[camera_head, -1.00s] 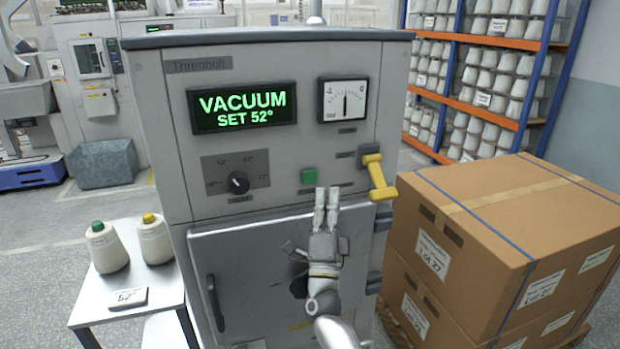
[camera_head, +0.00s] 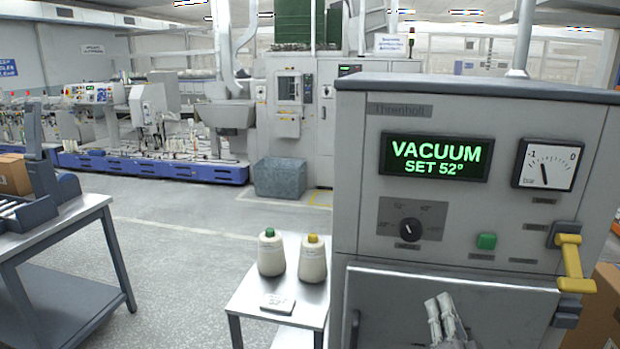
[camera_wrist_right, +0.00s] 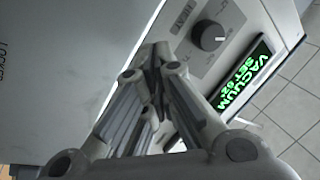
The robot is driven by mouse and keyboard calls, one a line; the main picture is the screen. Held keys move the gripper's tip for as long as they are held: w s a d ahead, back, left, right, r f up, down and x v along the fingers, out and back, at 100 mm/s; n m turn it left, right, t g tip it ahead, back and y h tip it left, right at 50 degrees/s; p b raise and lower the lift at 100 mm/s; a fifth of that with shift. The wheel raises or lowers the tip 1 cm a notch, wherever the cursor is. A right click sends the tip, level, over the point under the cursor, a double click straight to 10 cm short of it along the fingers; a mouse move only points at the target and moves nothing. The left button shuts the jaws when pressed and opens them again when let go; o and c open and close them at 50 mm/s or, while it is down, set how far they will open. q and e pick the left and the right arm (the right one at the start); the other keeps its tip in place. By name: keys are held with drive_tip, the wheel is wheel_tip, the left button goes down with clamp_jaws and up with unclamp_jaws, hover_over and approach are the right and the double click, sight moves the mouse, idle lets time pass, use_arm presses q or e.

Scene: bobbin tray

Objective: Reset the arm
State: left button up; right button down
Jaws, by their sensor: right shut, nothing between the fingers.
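My right gripper (camera_head: 441,303) is shut and empty in front of the closed door of a grey machine (camera_head: 350,150), at the bottom of the head view. Only its pale fingers and part of the hand show there. In the right wrist view its fingers (camera_wrist_right: 158,62) meet at the tips, with the dial and the tilted green-lettered display beyond them. The machine's display (camera_head: 436,157) reads "VACUUM SET 52°". Below it is a black dial (camera_head: 410,229), with a green button (camera_head: 487,241) to the right. My left gripper is not in view.
A yellow-handled lever (camera_head: 572,262) juts out at the machine's right, above cardboard boxes (camera_head: 606,290). A small table (camera_head: 247,305) at its left holds two cones (camera_head: 271,254) (camera_head: 312,260) and a label card (camera_head: 278,303). Another table (camera_head: 70,225) stands far left. Open floor lies between.

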drive_tip(key=s+a+f+n+g+y, duration=0.2)
drive_tip(key=s+a+f+n+g, duration=0.25)
drive_tip(key=f, duration=0.25)
drive_tip(key=s+a+f+n+g+y, duration=0.1)
drive_tip(key=s+a+f+n+g, duration=0.25)
drive_tip(key=s+f, duration=0.3)
drive_tip(key=s+d+f+n+g+h, duration=0.1)
drive_tip(key=s+f+g, duration=0.35)
drive_tip(key=s, duration=0.65)
drive_tip(key=s+d+f+n+g+h, duration=0.15)
drive_tip(key=s+f+g, duration=0.3)
drive_tip(key=s, duration=0.65)
wheel_tip(320, 180, down, 26)
drive_tip(key=s+f+g, duration=0.1)
drive_tip(key=s+g, duration=0.1)
drive_tip(key=s+d+f+g, duration=0.1)
drive_tip(key=s+d+f, duration=0.1)
drive_tip(key=s+f, duration=1.2)
drive_tip(key=shift+s+d+f+n, duration=0.2)
drive_tip(key=shift+s+n, duration=0.15)
drive_tip(key=shift+s, duration=0.65)
